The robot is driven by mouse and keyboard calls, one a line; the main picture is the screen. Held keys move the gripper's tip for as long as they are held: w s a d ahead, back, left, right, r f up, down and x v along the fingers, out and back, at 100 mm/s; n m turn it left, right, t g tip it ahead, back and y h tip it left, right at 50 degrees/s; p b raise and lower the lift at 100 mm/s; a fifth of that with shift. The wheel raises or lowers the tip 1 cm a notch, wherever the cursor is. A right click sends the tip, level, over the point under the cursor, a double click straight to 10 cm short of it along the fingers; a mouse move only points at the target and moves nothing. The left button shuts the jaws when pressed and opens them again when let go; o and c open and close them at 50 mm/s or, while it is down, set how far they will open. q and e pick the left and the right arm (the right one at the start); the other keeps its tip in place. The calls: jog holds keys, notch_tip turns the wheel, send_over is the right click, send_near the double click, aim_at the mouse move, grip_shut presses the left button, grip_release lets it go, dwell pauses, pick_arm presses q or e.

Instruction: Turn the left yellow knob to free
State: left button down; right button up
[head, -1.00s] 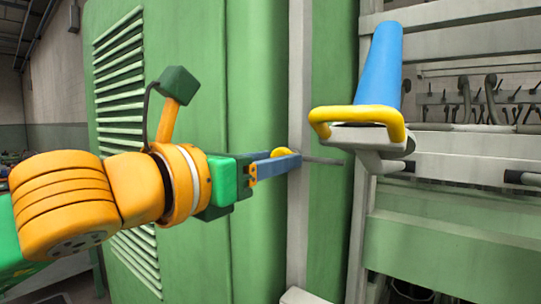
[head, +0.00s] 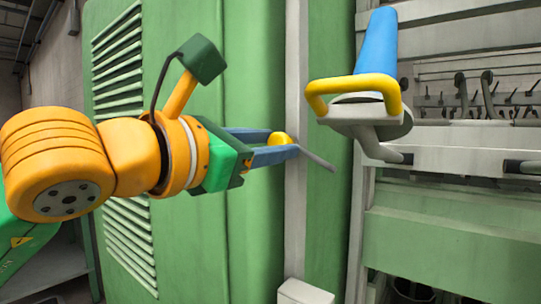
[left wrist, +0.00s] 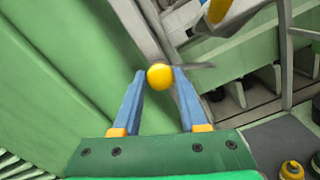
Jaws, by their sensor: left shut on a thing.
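The left yellow knob (head: 280,138) is a small ball with a thin grey rod, in front of the pale vertical strip on the green machine. My left gripper (head: 284,143) is shut on it, with a blue finger on either side. The rod pokes out to the right past the fingertips and slants down. In the left wrist view the knob (left wrist: 160,76) sits between the fingertips, with the rod running right. My right gripper is not in view.
A green cabinet with vents (head: 118,80) lies behind my left arm. Rails and hooks fill the right side.

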pick_arm(q)
jog(key=shift+d+f+m, duration=0.1)
jog(key=shift+m, duration=3.1)
jog(key=shift+d+f+m, duration=0.1)
jog(key=shift+m, duration=3.1)
jog(key=shift+f, duration=0.1)
jog(key=c, duration=0.8)
grip_release()
jog(key=shift+a, duration=0.1)
jog(key=shift+o, duration=0.2)
jog(key=b+v, duration=0.3)
jog(key=v, duration=0.4)
jog(key=shift+s+r, duration=0.2)
jog(key=shift+s, duration=0.2)
jog(key=shift+w, duration=0.1)
